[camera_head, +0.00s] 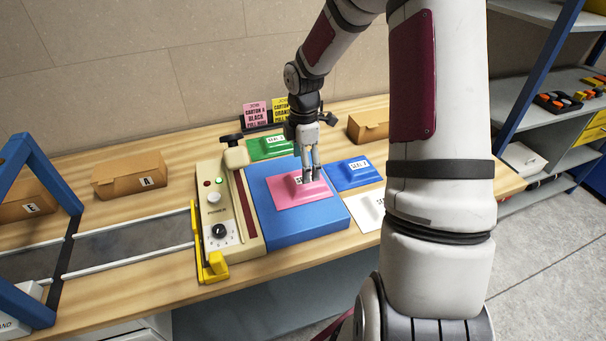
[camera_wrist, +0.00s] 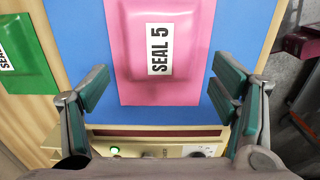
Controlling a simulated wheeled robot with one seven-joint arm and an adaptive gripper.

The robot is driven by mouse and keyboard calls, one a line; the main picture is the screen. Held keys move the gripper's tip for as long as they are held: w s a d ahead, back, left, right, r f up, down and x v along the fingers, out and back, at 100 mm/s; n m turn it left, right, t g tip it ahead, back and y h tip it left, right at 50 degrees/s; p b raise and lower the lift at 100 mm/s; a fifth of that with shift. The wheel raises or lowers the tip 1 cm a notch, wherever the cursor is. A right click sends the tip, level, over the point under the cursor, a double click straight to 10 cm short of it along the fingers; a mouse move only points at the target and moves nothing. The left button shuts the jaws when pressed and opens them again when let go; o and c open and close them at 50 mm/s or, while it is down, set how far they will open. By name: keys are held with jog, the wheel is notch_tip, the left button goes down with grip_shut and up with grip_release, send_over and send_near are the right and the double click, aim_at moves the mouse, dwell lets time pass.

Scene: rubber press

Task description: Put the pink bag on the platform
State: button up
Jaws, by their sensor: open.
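The pink bag (camera_head: 300,193) lies flat on the blue platform (camera_head: 322,219), next to the cream control unit. In the wrist view the pink bag (camera_wrist: 160,50) shows a white "SEAL 5" label and the blue platform (camera_wrist: 235,50) around it. My gripper (camera_head: 308,178) is right above the bag in the head view and covers part of its label. In the wrist view my gripper (camera_wrist: 160,92) is open, with its fingers apart on either side of the bag's near end. Whether the fingertips touch anything cannot be told.
A green bag (camera_head: 270,146), a blue bag (camera_head: 355,174) and a white bag (camera_head: 369,213) lie around the platform. The cream control unit (camera_head: 216,200) with a yellow bracket stands at its left. Cartons (camera_head: 130,181) and a shelf (camera_head: 556,121) are farther out.

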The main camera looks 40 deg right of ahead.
jog(key=s+a+r+m+t+h, duration=0.1)
jog(key=s+a+r+m, duration=0.15)
jog(key=r, duration=0.55)
jog(key=s+a+r+m+h, duration=0.1)
jog(key=a+r, duration=0.3)
jog(key=r, duration=0.4)
jog(key=s+a+r+m+t, duration=0.1)
jog(key=s+a+r+m, duration=0.2)
jog(key=s, duration=0.3)
jog(key=s+a+r+m+t+y, duration=0.1)
jog(key=s+a+r+m+t, duration=0.1)
jog(key=s, duration=0.4)
jog(key=s+a+r+m+t+y, duration=0.1)
jog(key=s+a+r+m, duration=0.3)
jog(key=s+a+m, duration=0.2)
jog(key=shift+s+a+r+t, duration=0.3)
jog(key=shift+s+r, duration=0.05)
